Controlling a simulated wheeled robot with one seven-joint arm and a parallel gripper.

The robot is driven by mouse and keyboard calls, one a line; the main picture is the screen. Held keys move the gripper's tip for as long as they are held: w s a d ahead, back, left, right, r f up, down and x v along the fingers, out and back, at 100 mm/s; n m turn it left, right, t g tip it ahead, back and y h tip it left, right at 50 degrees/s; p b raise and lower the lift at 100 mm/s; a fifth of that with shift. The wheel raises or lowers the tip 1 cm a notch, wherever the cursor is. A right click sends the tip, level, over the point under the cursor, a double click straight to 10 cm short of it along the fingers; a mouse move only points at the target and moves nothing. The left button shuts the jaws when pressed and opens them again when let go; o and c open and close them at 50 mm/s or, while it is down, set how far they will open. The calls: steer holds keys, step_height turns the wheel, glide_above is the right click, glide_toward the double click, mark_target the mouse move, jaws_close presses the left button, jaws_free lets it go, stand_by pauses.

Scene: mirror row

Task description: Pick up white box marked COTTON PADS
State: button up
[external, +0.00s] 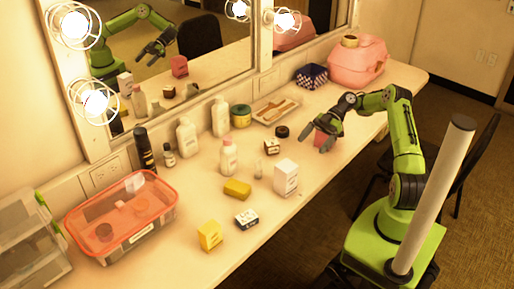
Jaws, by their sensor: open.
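A white upright box (286,178) stands on the counter, right of the middle of the group of items. It is the largest plain white box in view, but its lettering is too small to read.
A yellow block (237,189), a yellow box (209,235), a small white-and-dark box (247,218) and a pink-capped bottle (228,157) stand left of the white box. A small brown-labelled jar (272,147) is behind it. The counter in front is clear. The mirror (185,45) shows reflections.

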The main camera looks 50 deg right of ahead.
mark_target(280, 178)
steer(key=b+x, duration=0.5)
steer(key=x, duration=1)
steer(key=shift+a+r+b, duration=0.1)
steer(key=shift+a+b, duration=0.2)
steer(key=shift+a, duration=0.05)
steer(key=c, duration=1.1)
steer(key=shift+r, duration=0.15)
